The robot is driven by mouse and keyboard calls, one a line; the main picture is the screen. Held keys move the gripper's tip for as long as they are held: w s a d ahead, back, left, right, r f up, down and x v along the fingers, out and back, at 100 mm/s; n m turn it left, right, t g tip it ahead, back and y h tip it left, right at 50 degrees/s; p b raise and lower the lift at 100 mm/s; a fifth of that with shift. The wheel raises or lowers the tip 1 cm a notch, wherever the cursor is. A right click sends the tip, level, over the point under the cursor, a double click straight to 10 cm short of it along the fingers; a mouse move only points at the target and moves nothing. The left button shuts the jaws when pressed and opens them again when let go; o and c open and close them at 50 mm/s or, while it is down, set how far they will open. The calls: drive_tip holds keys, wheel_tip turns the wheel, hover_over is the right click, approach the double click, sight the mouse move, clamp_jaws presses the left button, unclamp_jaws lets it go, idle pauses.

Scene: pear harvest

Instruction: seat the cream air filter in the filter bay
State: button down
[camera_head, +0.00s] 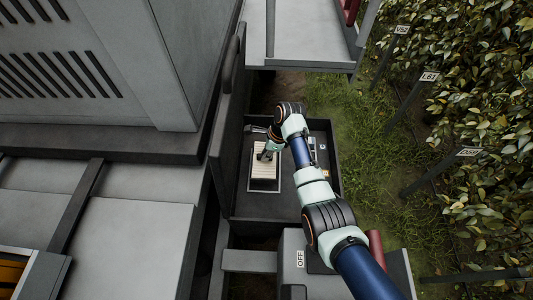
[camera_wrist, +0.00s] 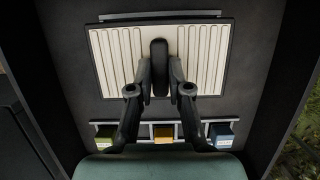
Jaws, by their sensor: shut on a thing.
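The cream air filter (camera_wrist: 205,58) is a pleated panel with a dark rim and a black handle (camera_wrist: 160,50) at its middle. My gripper (camera_wrist: 160,78) is shut on that handle. In the head view the filter (camera_head: 266,153) lies under my gripper, over a light-edged rectangle that looks like the filter bay (camera_head: 264,191). A strip of this edge shows below the filter there. In the wrist view a grey edge bar (camera_wrist: 160,16) shows just beyond the filter's far side. The filter hides the bay's inside; I cannot tell whether it is seated or just above.
A rail in the wrist view carries a green block (camera_wrist: 134,133), a yellow block (camera_wrist: 164,133) and a blue block (camera_wrist: 222,133). The dark tray (camera_head: 290,208) has raised walls around the filter. A tall grey cabinet stands left; grass and labelled hedges lie right.

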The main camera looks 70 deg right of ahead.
drive_tip(key=shift+f+b, duration=1.45)
drive_tip(key=shift+f, duration=1.2)
drive_tip(key=c, duration=1)
unclamp_jaws()
drive_tip(key=o, duration=0.5)
drive_tip(key=shift+c, duration=0.2)
drive_tip(key=shift+r, duration=0.15)
wheel_tip(320, 180, up, 7)
drive_tip(key=p, duration=0.7)
drive_tip(key=shift+p, duration=0.35)
